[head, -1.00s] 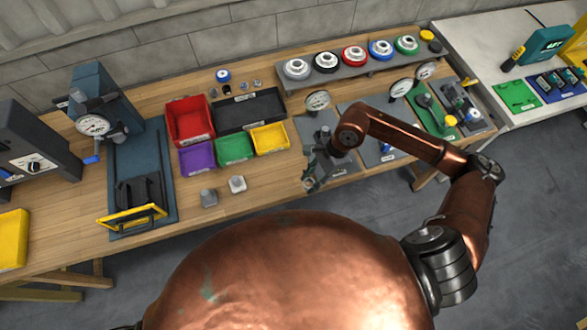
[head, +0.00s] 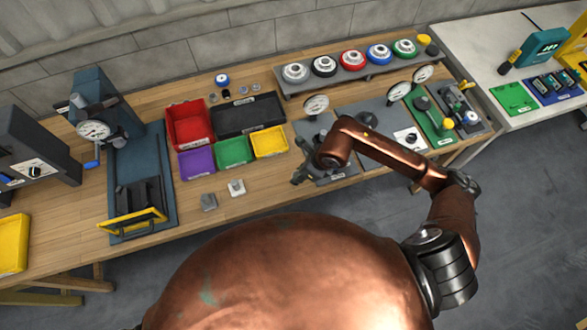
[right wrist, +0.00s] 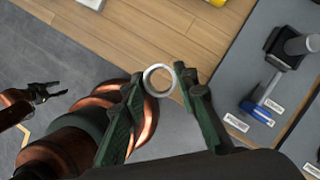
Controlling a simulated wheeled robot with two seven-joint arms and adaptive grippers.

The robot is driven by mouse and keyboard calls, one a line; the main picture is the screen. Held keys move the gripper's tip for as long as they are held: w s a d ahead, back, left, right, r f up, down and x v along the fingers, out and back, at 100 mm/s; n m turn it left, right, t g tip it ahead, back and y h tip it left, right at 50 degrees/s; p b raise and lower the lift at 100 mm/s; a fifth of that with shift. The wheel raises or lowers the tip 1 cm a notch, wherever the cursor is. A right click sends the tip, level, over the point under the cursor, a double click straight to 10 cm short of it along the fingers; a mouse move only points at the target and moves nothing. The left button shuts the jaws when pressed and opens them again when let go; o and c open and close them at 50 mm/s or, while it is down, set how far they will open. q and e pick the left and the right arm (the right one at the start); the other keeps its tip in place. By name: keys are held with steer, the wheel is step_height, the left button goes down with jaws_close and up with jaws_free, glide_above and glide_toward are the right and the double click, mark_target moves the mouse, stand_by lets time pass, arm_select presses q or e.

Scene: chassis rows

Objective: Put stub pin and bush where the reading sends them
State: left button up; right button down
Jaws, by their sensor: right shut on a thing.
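My right gripper (head: 299,174) is at the left edge of the grey gauge plate, over the front of the wooden bench. In the right wrist view its green fingers (right wrist: 159,84) are closed on a pale metal ring, the bush (right wrist: 147,77), held at the fingertips. In the head view the bush is too small to make out. My left gripper (right wrist: 60,90) shows at the left of the right wrist view, its dark fingers apart and empty. Small metal parts (head: 243,90) stand behind the black tray; I cannot tell whether one is the stub pin.
Red (head: 187,122), purple (head: 197,160), green (head: 233,151) and yellow (head: 270,141) bins and a black tray (head: 262,107) stand mid-bench. Dial gauges (head: 316,105) stand right; a press (head: 95,115) stands left.

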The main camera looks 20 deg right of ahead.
glide_above(290, 172)
steer(key=s+d, duration=0.1)
step_height(290, 172, down, 7)
steer(key=shift+s+r, duration=0.1)
steer(key=shift+r, duration=0.05)
steer(key=shift+f+p, duration=0.45)
steer(key=shift+f, duration=1.2)
steer(key=shift+f, duration=0.1)
steer(key=c, duration=1.5)
jaws_free()
steer(key=v, duration=1.2)
steer(key=shift+b, duration=0.4)
